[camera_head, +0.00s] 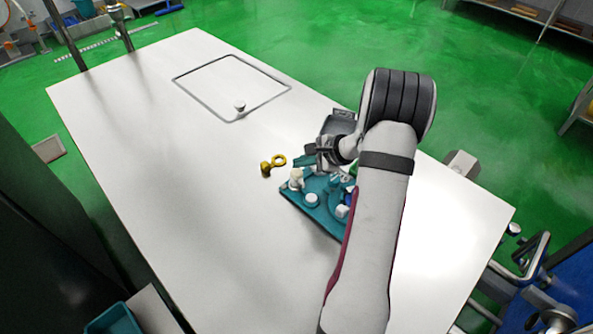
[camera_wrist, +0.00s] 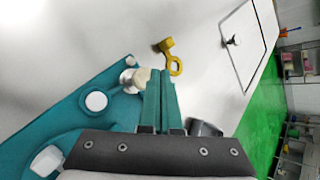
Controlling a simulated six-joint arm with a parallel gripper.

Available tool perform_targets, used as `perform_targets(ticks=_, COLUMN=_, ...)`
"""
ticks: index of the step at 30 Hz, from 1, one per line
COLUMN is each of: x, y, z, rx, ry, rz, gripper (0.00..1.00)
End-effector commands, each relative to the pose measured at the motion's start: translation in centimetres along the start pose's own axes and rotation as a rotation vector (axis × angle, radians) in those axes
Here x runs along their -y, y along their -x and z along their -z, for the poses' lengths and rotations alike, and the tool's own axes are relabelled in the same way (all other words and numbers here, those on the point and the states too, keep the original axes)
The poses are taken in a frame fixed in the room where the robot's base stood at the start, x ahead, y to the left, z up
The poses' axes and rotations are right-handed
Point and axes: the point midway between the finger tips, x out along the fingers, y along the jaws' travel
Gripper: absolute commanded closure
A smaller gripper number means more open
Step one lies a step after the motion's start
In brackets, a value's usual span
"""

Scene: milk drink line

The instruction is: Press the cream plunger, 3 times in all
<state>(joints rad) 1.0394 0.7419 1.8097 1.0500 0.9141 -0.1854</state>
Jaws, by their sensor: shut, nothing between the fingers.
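In the wrist view the gripper (camera_wrist: 160,72) has both fingers side by side. I cannot tell whether they touch the plunger.
A white round cap (camera_head: 311,200) and a white block-like part (camera_head: 342,211) sit on the teal base. A yellow piece with a ring (camera_head: 266,169) lies on the white table beside it. A small knob (camera_head: 239,106) stands inside a grey outlined square. The table's left side is clear.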

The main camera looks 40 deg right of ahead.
Motion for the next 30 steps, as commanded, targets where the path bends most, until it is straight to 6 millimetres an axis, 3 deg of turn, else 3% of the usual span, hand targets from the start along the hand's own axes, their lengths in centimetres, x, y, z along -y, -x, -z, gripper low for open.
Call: perform_targets(ticks=30, x=-0.58, y=-0.82, z=0.60, rx=0.000, ry=0.000, rz=0.000, gripper=1.00)
